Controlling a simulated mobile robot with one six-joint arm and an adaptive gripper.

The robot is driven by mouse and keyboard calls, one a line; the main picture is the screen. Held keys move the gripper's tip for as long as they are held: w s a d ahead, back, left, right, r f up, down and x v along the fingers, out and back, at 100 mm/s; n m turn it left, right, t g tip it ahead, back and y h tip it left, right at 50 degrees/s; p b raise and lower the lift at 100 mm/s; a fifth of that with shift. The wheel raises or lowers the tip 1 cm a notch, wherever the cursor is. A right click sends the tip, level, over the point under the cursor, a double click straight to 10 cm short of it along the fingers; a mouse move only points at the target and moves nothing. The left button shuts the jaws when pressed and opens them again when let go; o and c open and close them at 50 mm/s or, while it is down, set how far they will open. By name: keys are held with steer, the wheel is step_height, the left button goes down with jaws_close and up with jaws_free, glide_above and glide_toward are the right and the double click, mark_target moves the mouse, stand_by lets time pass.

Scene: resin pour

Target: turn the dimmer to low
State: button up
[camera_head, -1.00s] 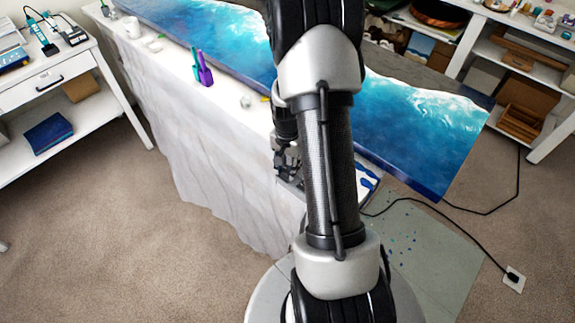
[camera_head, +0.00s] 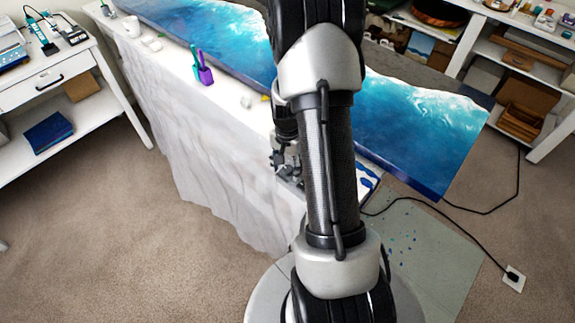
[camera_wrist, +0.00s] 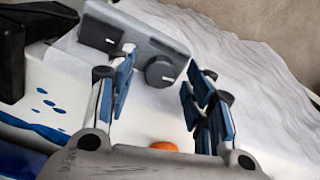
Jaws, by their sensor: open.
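The dimmer is a grey box (camera_wrist: 140,38) in the wrist view, with a round dark knob (camera_wrist: 160,74) on its face. A small dark part with a white mark (camera_wrist: 110,41) sits at its left end. My gripper (camera_wrist: 158,66) is open, with blue-padded fingers pointing at the dimmer, one on each side of the knob. I cannot tell whether the pads touch the knob. In the head view my gripper (camera_head: 285,166) is at the near edge of the white-covered table, partly behind my arm; the dimmer is not clearly visible there.
A white draped cover (camera_head: 220,165) hangs over the table's near side. A blue resin slab (camera_head: 420,125) lies on the table. Purple and teal items (camera_head: 202,70) stand near its edge. An orange object (camera_wrist: 163,146) shows between my finger bases. Blue-spotted white material (camera_wrist: 45,105) lies left.

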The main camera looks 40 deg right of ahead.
step_height(320, 180, up, 12)
stand_by(0.4)
